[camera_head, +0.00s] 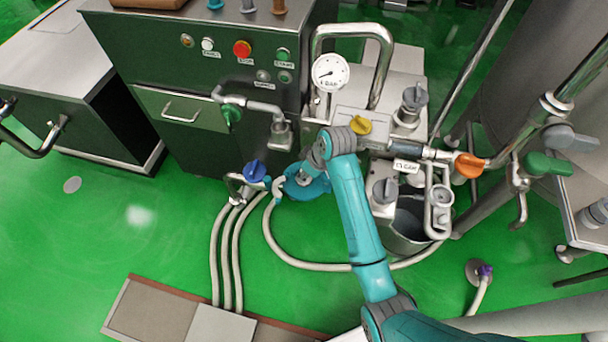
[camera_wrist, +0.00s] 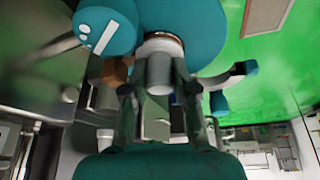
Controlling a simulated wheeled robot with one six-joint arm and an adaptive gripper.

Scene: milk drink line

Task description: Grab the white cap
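My gripper (camera_wrist: 159,92) shows in the wrist view as two dark fingers standing apart above a teal body. A pale grey cylinder (camera_wrist: 160,72) shows between and beyond the fingertips, with a gap on both sides. I cannot tell whether it is the white cap. In the head view my arm reaches down in front of the machine, and its teal end is near the blue valve handle (camera_head: 255,171); the fingers are not clear there. A small white button (camera_head: 208,43) is on the control panel. No other thing stands out clearly as a white cap.
A pressure gauge (camera_head: 330,72) and bent pipe stand behind my arm. A yellow knob (camera_head: 360,125) and orange handle (camera_head: 469,165) are close to it. Pale hoses (camera_head: 237,255) run across the green floor. A dark cabinet (camera_head: 160,60) is at upper left. Open floor lies at left.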

